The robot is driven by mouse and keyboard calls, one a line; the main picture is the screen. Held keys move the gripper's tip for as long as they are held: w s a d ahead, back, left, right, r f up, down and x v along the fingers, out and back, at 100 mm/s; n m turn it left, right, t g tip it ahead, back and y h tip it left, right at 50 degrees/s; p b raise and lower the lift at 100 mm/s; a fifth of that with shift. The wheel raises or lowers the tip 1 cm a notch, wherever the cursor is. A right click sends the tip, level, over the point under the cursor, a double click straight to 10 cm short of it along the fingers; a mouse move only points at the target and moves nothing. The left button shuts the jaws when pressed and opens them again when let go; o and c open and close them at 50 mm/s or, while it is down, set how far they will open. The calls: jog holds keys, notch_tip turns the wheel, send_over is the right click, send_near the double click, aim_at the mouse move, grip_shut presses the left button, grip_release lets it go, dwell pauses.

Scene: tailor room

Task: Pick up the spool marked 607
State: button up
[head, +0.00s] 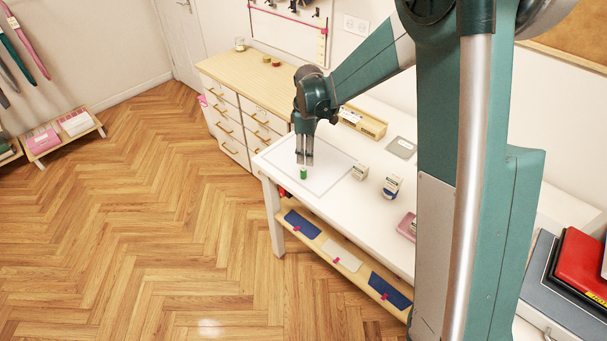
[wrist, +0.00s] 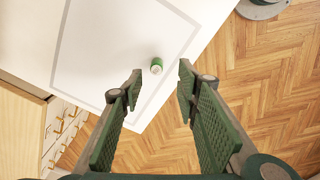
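A small green spool (head: 303,173) with a pale end stands on the white mat (head: 325,181) on the white table. It also shows in the wrist view (wrist: 156,66), beyond my fingertips and between their lines. No number can be read on it. My gripper (head: 305,160) points down just above and behind the spool in the head view. In the wrist view my gripper (wrist: 158,82) is open, with its two fingers wide apart and nothing between them. Whether the fingers touch the spool cannot be told from the head view, but the wrist view shows them apart from it.
A small white box (head: 360,172) and a white-and-dark container (head: 391,187) stand right of the mat. A wooden tray (head: 362,123) and a grey square (head: 402,148) lie farther back. A drawer cabinet (head: 245,90) adjoins the table. The mat around the spool is clear.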

aim_at(304, 171)
jog(key=f, duration=0.1)
jog(key=a+f, duration=0.1)
jog(key=w+f, duration=0.1)
jog(key=shift+w+a+f+n, duration=0.1)
jog(key=shift+a+f+n, duration=0.05)
jog(key=shift+n, duration=0.25)
jog(key=shift+f, duration=0.1)
jog(key=shift+f, duration=1.2)
jog(key=shift+f, duration=0.15)
jog(key=shift+w+f, duration=0.1)
jog(key=shift+f, duration=2.35)
jog(key=c, duration=0.8)
